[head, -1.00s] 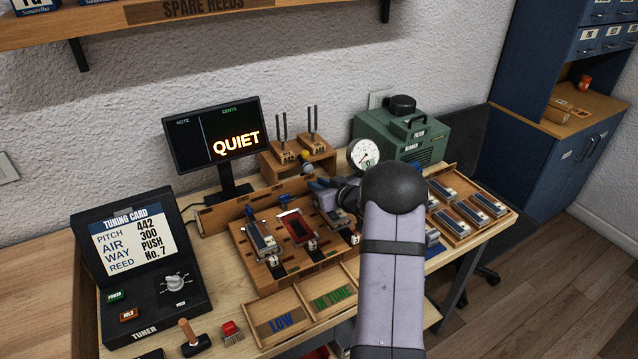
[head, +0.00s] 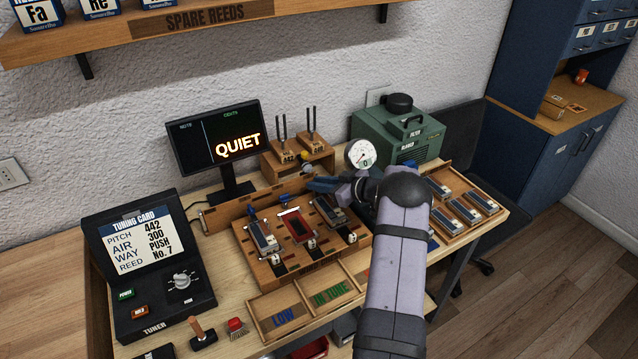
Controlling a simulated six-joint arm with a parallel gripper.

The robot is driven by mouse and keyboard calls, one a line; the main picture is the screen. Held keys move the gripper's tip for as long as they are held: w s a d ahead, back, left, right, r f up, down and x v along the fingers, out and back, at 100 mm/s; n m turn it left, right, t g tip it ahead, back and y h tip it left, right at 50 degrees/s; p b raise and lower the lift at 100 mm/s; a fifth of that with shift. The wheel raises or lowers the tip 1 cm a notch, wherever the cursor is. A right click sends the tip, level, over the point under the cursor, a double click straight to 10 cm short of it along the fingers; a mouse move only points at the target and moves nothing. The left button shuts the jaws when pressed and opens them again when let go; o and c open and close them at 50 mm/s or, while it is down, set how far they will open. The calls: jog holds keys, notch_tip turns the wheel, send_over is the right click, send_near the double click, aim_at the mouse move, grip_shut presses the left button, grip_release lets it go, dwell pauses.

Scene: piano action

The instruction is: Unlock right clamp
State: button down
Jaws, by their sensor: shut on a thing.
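The wooden clamp board (head: 290,268) stands mid-bench with three stations in a row. A grey-blue reed block (head: 263,236) sits in the left station, a dark red piece (head: 298,226) in the middle one, and another grey-blue block (head: 330,210) in the right one. Blue clamp levers show behind the left (head: 252,212) and middle (head: 283,200) stations. My gripper (head: 318,184) is at the back of the right station, its blue fingers pointing left. It is shut on the right clamp, whose lever is mostly hidden by the fingers.
A pressure gauge (head: 361,154) and green blower (head: 398,138) stand close behind my wrist. Tuning forks (head: 299,135) on a wooden stand are behind the board. A tray of reed blocks (head: 462,206) lies right of my arm; sorting bins (head: 315,300) lie in front.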

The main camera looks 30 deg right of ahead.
jog(key=c, duration=1.8)
grip_release()
jog(key=shift+o, duration=0.2)
jog(key=shift+b+v, duration=1.1)
jog(key=shift+v, duration=2.65)
